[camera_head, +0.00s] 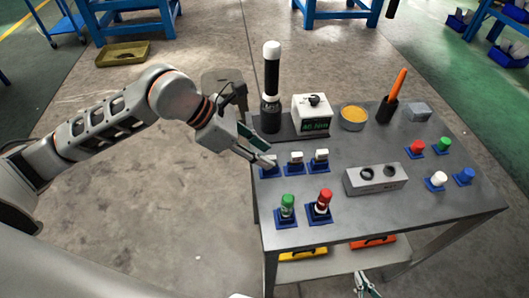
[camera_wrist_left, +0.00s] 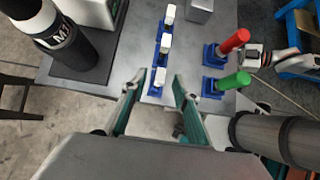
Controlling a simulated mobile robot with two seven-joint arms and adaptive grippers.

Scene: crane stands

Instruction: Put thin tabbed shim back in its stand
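Three small white-topped pieces stand in a row of blue stands at the table's left side: left (camera_head: 268,161), middle (camera_head: 295,157) and right (camera_head: 320,155). I cannot tell which of them is the thin tabbed shim. My left gripper (camera_head: 264,159) is at the leftmost piece. In the left wrist view my left gripper (camera_wrist_left: 158,86) is open, its fingertips apart, with the nearest white piece (camera_wrist_left: 160,75) showing between and just past them; contact is not visible. My right gripper (camera_head: 364,277) is low at the bottom of the head view, past the table's front edge, with its fingers apart and empty.
Green (camera_head: 287,204) and red (camera_head: 323,199) capped cylinders stand in front of the row. A grey block with two holes (camera_head: 376,187) lies to the right.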

